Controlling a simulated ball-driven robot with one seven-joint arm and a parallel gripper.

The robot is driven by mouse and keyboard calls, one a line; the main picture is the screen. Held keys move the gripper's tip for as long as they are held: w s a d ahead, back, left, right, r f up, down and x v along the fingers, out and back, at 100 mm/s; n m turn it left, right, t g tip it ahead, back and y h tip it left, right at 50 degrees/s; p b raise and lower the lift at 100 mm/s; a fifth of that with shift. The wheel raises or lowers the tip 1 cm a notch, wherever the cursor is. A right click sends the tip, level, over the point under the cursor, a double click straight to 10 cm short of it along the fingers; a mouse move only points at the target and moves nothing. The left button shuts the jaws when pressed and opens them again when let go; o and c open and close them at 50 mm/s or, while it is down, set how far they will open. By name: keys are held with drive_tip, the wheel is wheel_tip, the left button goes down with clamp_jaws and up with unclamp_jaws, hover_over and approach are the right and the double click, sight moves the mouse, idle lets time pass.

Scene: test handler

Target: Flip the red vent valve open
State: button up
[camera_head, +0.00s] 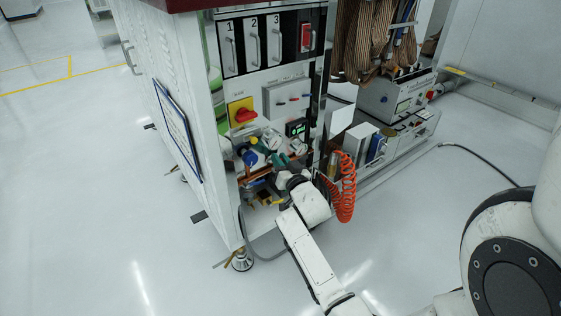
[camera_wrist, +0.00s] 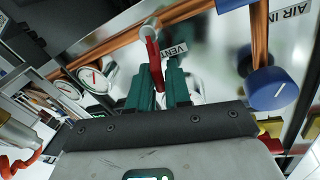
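The red vent valve lever (camera_wrist: 154,66) hangs from a silver fitting on a copper pipe, beside a VENT label (camera_wrist: 175,53), in the wrist view. My gripper (camera_wrist: 163,75) has its two teal fingers close together, one on each side of the lever's lower part. A narrow gap shows between the fingers. I cannot tell whether both fingers touch the lever. In the head view my gripper (camera_head: 283,162) reaches into the lower bay of the white cabinet (camera_head: 185,90). The lever is not clearly visible there.
A blue AIR IN knob (camera_wrist: 268,88) is right of the fingers, and white gauges (camera_wrist: 94,79) are on the left. Copper pipes cross behind. A coiled orange hose (camera_head: 345,190) hangs right of my arm. Floor on the left is clear.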

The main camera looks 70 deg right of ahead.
clamp_jaws()
drive_tip(key=shift+a+f+n+b, duration=0.1)
drive_tip(key=shift+f+n+b, duration=0.15)
drive_tip(key=shift+b, duration=0.35)
drive_tip(key=shift+w+a+n+b, duration=0.25)
drive_tip(key=shift+n+b, duration=0.4)
drive_tip(key=shift+b, duration=0.35)
drive_tip(key=shift+w+a+r+n+b, duration=0.1)
drive_tip(key=shift+a+r+n+b, duration=0.1)
drive_tip(key=shift+n+b, duration=0.35)
drive_tip(key=shift+r, duration=0.1)
drive_tip(key=shift+o, duration=1.3)
unclamp_jaws()
